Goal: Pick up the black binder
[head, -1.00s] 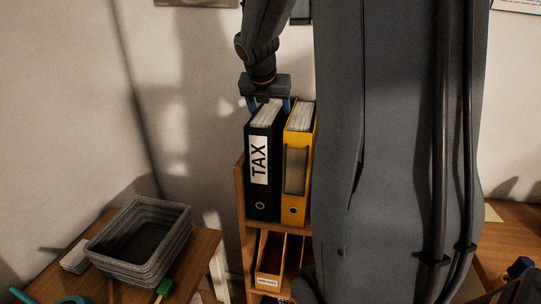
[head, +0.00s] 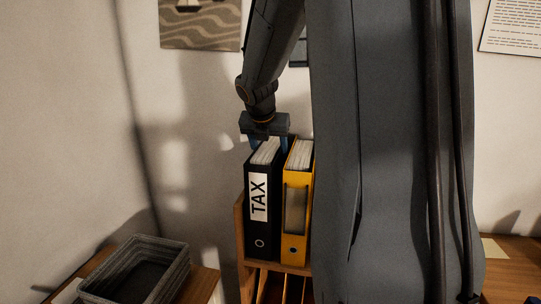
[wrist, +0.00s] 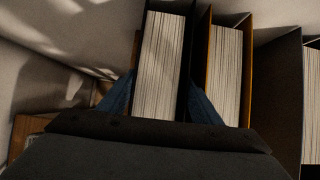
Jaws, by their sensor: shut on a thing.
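The black binder (head: 261,232) stands upright on a wooden shelf unit (head: 241,240), with a white TAX label and a round finger hole on its spine. My gripper (head: 267,143) is above it, pointing down, with its blue fingers on either side of the binder's top. In the wrist view the fingers (wrist: 158,103) straddle the black binder's covers and its pages (wrist: 160,60). My gripper is shut on the black binder. The binder's base still appears level with the shelf top; any small gap under it cannot be told.
A yellow binder (head: 296,222) stands close on the right, and my right finger is in the narrow space by it. More binders (wrist: 279,85) are further right in the wrist view. A grey basket (head: 137,272) sits on a desk at lower left. The wall is behind.

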